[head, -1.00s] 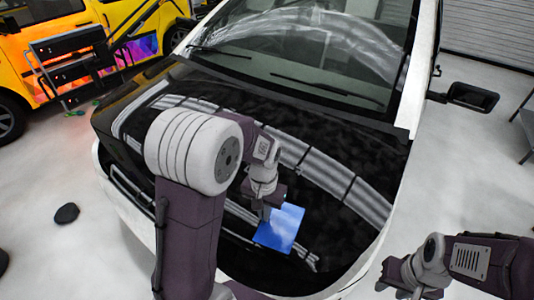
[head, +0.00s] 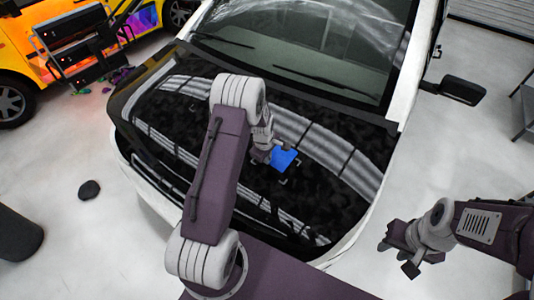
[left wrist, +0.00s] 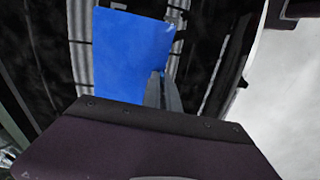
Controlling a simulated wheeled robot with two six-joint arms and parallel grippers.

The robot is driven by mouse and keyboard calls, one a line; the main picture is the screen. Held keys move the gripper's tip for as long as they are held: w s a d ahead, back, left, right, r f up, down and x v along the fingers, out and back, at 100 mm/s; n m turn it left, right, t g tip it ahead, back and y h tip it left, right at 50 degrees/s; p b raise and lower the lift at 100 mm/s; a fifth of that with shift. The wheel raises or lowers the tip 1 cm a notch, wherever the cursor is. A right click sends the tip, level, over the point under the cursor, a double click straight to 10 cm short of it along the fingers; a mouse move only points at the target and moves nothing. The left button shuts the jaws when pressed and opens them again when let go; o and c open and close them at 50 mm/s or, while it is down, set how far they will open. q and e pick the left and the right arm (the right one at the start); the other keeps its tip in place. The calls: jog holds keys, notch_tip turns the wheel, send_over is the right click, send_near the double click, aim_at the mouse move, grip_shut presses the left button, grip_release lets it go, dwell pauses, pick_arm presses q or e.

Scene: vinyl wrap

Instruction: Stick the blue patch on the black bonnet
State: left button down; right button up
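The blue patch (head: 284,160) is a small flat square over the middle of the glossy black bonnet (head: 315,215). My left gripper (head: 272,153) is shut on one edge of the patch. In the left wrist view the patch (left wrist: 130,55) stands out beyond the closed fingers (left wrist: 162,90), which pinch it near its lower right corner. I cannot tell whether the patch touches the bonnet. Small pale corner marks (head: 283,182) show on the bonnet close to the patch. My right gripper (head: 397,258) is open and empty, to the right of the vehicle.
The windscreen (head: 300,45) rises behind the bonnet, with a side mirror (head: 463,90) at its right. A yellow vehicle (head: 60,25) and a dark rack (head: 75,45) stand at the upper left.

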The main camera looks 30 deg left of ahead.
aim_at(269, 171)
pick_arm(q)
jog(key=shift+b+x, duration=2.9)
jog(key=shift+x, duration=1.05)
jog(key=shift+s, duration=0.1)
jog(key=shift+d, duration=0.15)
jog(key=shift+f+b, duration=0.55)
jog(key=shift+f, duration=0.1)
jog(key=c, duration=1.6)
grip_release()
jog(key=shift+o, duration=0.2)
jog(key=b+v, duration=0.1)
jog(key=v, duration=0.8)
jog(key=shift+w, duration=0.2)
